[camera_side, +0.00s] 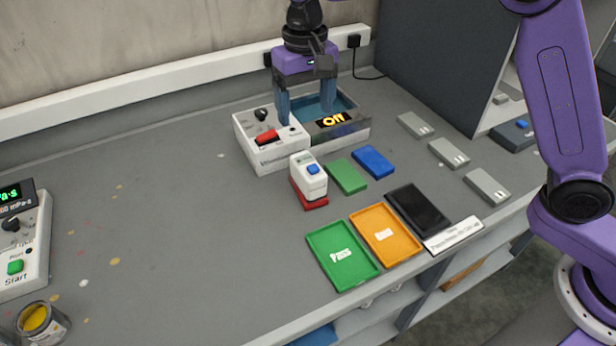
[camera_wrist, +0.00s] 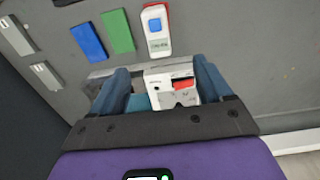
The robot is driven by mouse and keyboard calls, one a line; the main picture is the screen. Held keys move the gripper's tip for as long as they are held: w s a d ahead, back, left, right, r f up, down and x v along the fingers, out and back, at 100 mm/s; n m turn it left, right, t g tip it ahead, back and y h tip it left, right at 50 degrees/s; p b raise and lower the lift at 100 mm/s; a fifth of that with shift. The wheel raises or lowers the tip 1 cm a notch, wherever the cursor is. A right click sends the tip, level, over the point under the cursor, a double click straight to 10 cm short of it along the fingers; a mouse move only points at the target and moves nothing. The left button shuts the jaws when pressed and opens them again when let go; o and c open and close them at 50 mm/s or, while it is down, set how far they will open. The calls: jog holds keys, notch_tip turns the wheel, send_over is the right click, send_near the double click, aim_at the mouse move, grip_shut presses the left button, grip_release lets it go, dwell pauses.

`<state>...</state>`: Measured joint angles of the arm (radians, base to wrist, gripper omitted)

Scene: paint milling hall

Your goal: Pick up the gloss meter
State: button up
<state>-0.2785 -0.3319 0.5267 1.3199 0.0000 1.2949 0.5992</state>
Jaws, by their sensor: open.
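The gloss meter appears to be the small white device (camera_side: 311,178) with a blue button and a small display. It stands on a red panel (camera_side: 316,204) near the middle of the bench, and also shows at the top of the wrist view (camera_wrist: 157,39). My gripper (camera_side: 305,112) is open, pointing down over the white bath unit, behind the device and apart from it. In the wrist view my gripper's fingers (camera_wrist: 160,82) have nothing held between them; part of the bath unit shows beyond.
The bath unit (camera_side: 262,155) has a red switch, a knob and an "Off" display. Green (camera_side: 346,176) and blue (camera_side: 374,161) panels lie right of the device. Green (camera_side: 342,255), orange (camera_side: 386,234) and black (camera_side: 418,209) trays lie in front. Bench left of the device is mostly clear.

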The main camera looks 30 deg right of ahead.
aim_at(305, 165)
notch_tip(305, 165, down, 12)
jog(key=shift+w+f, duration=0.15)
jog(key=shift+s+d+f, duration=0.1)
jog(key=shift+d+f, duration=0.05)
jog(key=shift+f, duration=1.15)
jog(key=shift+s+d+f, duration=0.1)
jog(key=shift+f, duration=1.2)
grip_shut()
jog(key=shift+r, duration=0.2)
